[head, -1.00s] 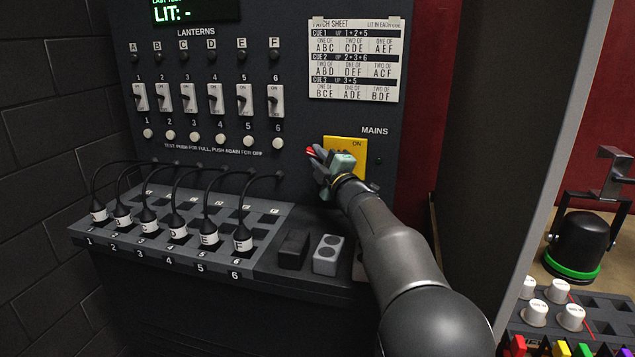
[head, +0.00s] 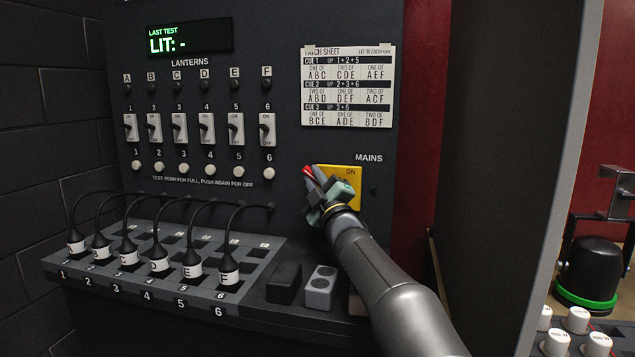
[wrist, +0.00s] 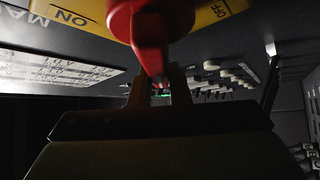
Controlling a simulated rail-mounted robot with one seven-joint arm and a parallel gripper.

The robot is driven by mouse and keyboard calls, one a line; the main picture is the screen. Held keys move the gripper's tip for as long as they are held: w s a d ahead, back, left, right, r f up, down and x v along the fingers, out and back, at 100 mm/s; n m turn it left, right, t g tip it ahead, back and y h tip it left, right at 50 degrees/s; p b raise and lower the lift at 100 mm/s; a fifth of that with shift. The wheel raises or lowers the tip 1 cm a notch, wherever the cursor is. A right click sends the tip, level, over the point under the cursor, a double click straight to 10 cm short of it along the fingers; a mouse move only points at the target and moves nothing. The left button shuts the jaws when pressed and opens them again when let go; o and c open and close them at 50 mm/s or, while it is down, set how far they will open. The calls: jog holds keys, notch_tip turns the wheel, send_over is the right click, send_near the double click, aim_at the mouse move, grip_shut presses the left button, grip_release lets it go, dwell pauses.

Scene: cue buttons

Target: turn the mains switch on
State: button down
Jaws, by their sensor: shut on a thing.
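The mains switch is a yellow plate (head: 353,201) with a red handle (head: 308,171), low on the right of the dark panel, under the word MAINS. ON shows at the plate's upper right in the head view. In the wrist view the red handle (wrist: 150,40) stands out from the yellow plate (wrist: 85,10), with ON to its left and OFF to its right. My gripper (head: 318,183) is at the switch, and its fingers (wrist: 160,92) are shut on the handle's end. My gripper hides part of the plate, and I cannot tell which label the handle points to.
A row of lantern switches (head: 206,128) with round white buttons is left of the mains switch. Below, plugs on black cables (head: 160,257) stand in a sloping socket shelf (head: 255,262).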

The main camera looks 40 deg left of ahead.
jog(key=c, duration=1.4)
grip_release()
jog(key=shift+o, duration=0.2)
jog(key=shift+s+d+f, duration=0.15)
jog(key=shift+d+f, duration=0.1)
jog(key=shift+d, duration=0.15)
jog(key=s+d+b, duration=0.2)
jog(key=s+d, duration=0.3)
jog(key=d, duration=0.6)
jog(key=shift+s+d, duration=0.1)
